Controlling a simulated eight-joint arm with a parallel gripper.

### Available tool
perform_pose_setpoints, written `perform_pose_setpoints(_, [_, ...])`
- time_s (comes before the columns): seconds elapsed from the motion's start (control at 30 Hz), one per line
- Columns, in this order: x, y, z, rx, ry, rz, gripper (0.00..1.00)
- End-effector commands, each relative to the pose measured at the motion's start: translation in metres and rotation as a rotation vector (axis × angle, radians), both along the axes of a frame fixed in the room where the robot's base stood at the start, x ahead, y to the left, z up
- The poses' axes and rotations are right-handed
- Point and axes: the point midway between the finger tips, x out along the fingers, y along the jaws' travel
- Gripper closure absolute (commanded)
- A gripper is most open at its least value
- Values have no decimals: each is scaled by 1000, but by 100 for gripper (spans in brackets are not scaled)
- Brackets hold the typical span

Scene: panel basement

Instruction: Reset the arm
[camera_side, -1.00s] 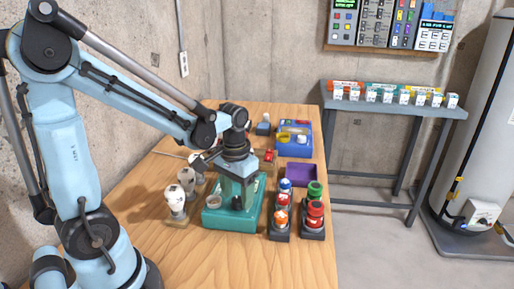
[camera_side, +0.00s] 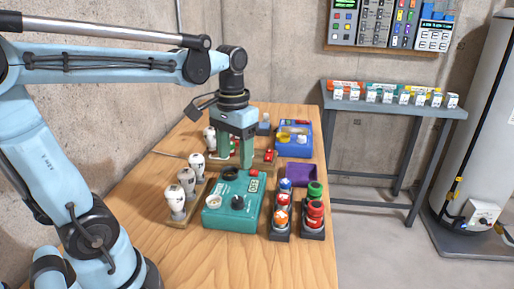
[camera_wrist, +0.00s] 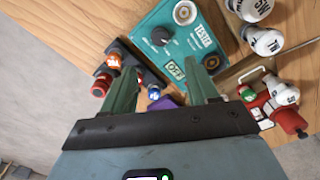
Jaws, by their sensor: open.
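My gripper (camera_side: 235,163) hangs in the air over the workbench, behind and above the teal control box. Its two green fingers are apart with nothing between them. In the wrist view my gripper (camera_wrist: 162,72) also shows its fingers spread. The teal control box (camera_side: 215,221) carries black knobs, a pale round socket and a small display. In the wrist view the teal control box (camera_wrist: 165,18) shows a display that seems to read OFF. My gripper is clear of the box.
White bulbs (camera_side: 187,178) stand on wooden holders to the left. Red, green, blue and orange capped pieces (camera_side: 315,210) stand on dark blocks to the right. A purple tray (camera_side: 299,174) and a blue box (camera_side: 293,147) lie farther back. The front of the wooden workbench (camera_side: 225,262) is clear.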

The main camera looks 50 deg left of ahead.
Motion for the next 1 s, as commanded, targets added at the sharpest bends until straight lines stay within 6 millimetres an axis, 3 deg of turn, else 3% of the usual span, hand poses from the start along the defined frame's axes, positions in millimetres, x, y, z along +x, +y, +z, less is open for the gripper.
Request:
perform_pose_setpoints(0.47, [-3,-8,-3,12,-61,-29,41])
perform_pose_setpoints(0.8, [-11,-46,-28,65,-447,-188,41])
perform_pose_setpoints(1.0, [-13,-59,-36,77,-590,-240,41])
